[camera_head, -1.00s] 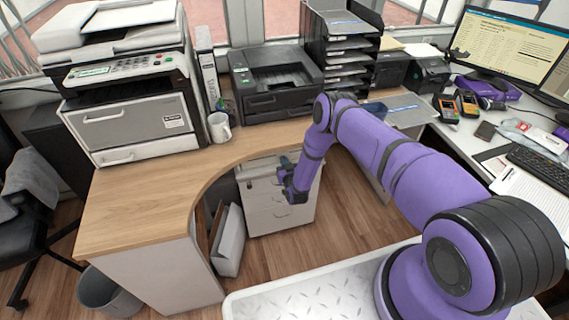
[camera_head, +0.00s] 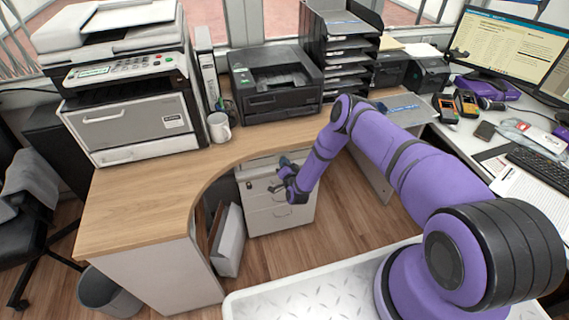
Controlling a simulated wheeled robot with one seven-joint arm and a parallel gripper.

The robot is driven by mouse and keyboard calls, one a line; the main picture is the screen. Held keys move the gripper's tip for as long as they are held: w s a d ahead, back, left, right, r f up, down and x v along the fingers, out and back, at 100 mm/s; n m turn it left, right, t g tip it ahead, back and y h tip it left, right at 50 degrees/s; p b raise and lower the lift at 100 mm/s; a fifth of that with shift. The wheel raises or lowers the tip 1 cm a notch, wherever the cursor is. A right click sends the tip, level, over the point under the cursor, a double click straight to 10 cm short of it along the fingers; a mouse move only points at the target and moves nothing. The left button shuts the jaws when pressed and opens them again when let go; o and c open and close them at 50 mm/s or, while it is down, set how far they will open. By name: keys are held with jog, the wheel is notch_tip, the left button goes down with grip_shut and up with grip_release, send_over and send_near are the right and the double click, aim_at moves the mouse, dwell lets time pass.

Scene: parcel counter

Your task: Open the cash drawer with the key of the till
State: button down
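A white drawer pedestal (camera_head: 262,222) stands under the curved wooden desk, with several drawer fronts facing me. Its drawers look closed. My gripper (camera_head: 279,182) is small and dark in the head view, in front of the pedestal's upper right part. I cannot tell whether it touches the front. A small teal part shows at its top. The fingers are too small to tell whether they are open or shut. I cannot make out a key, in the gripper or in a lock.
The wooden desk (camera_head: 135,212) curves above and left of the pedestal. A white bin-like box (camera_head: 229,240) stands left of the pedestal. A large printer (camera_head: 130,95), a black printer (camera_head: 275,80) and a mug (camera_head: 219,127) stand on the desk. The floor before the pedestal is clear.

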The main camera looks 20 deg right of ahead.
jog(key=shift+m, duration=1)
jog(key=c, duration=1.3)
grip_release()
jog(key=shift+w, duration=0.1)
